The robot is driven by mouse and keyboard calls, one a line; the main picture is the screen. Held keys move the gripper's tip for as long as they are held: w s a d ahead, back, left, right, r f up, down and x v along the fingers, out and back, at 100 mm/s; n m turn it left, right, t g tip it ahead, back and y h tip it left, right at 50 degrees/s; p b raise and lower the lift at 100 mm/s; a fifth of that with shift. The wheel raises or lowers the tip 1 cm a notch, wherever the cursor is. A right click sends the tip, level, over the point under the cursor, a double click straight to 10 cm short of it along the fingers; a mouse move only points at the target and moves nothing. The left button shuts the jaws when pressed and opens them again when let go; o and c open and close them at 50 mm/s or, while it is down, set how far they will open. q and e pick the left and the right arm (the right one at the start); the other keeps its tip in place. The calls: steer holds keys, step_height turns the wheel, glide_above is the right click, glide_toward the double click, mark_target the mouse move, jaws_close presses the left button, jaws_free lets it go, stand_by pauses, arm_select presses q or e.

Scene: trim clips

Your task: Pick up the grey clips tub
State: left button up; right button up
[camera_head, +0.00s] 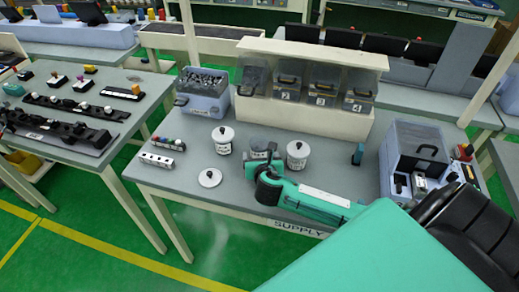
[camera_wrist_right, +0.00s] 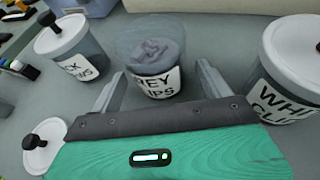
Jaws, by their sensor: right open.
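The grey clips tub (camera_wrist_right: 152,82) is a clear, lidless tub with a white label and grey clips inside. It stands upright on the supply table, just ahead of my right gripper (camera_wrist_right: 160,82), whose two fingers are open and spread to either side of the tub's near side. Whether they touch it, I cannot tell. In the head view the tub (camera_head: 262,143) is partly hidden behind my right gripper (camera_head: 264,164). A white lid with a black knob (camera_head: 209,178) lies on the table to the left. My left gripper is not in view.
A lidded black screws tub (camera_head: 222,138) stands left of the grey tub, and a lidded white clips tub (camera_head: 297,153) close on its right. Behind are a blue bin (camera_head: 203,98) and a shelf with numbered bins (camera_head: 300,117).

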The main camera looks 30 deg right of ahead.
steer(key=shift+x, duration=0.8)
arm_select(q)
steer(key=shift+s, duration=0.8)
arm_select(e)
steer(key=shift+w, duration=0.1)
steer(key=c, duration=1.3)
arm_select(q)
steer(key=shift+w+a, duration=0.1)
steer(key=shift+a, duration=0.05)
